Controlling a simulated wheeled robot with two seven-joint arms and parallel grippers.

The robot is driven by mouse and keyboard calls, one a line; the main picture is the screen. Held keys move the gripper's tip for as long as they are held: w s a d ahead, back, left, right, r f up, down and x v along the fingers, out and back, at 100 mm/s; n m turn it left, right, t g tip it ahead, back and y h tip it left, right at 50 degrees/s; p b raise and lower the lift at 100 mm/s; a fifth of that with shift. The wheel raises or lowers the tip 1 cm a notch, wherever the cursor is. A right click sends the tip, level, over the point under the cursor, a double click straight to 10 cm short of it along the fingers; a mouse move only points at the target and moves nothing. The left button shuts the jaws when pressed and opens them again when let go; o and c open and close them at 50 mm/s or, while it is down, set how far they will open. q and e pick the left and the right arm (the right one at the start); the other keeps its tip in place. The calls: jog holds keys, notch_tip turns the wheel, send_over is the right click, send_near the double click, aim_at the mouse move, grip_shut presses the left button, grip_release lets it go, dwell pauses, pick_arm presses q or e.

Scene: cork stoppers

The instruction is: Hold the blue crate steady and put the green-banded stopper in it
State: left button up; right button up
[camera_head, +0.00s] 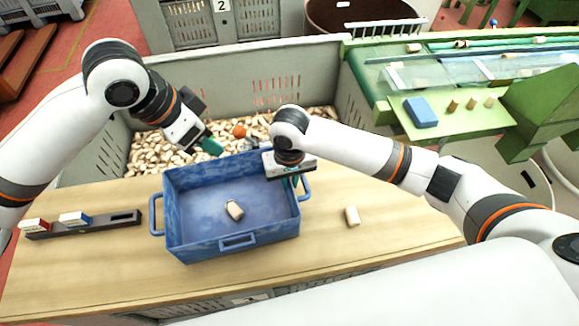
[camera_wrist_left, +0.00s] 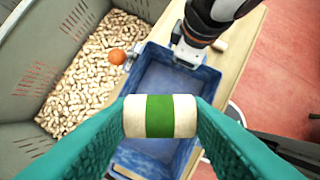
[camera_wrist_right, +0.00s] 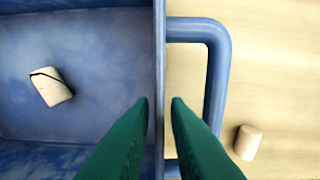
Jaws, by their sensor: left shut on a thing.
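The green-banded stopper (camera_wrist_left: 160,102), pale with a green middle band, is held between the green fingers of my left gripper (camera_wrist_left: 160,118). In the head view my left gripper (camera_head: 212,148) is raised near the crate's back left corner; I cannot make out the stopper there. The blue crate (camera_head: 210,247) stands on the table. My right gripper (camera_head: 293,182) is at the crate's right wall, beside its handle. In the right wrist view its fingers (camera_wrist_right: 160,102) straddle the wall (camera_wrist_right: 160,60); whether they press on it is unclear.
A dark-banded stopper (camera_head: 235,210) lies in the crate. A plain stopper (camera_head: 352,215) lies on the table right of it. A dark rack (camera_head: 105,224) is at the left. Behind is a grey bin (camera_head: 240,75) of loose stoppers with an orange ball (camera_head: 239,131).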

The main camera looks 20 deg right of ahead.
jog(key=shift+f, duration=2.2)
grip_shut()
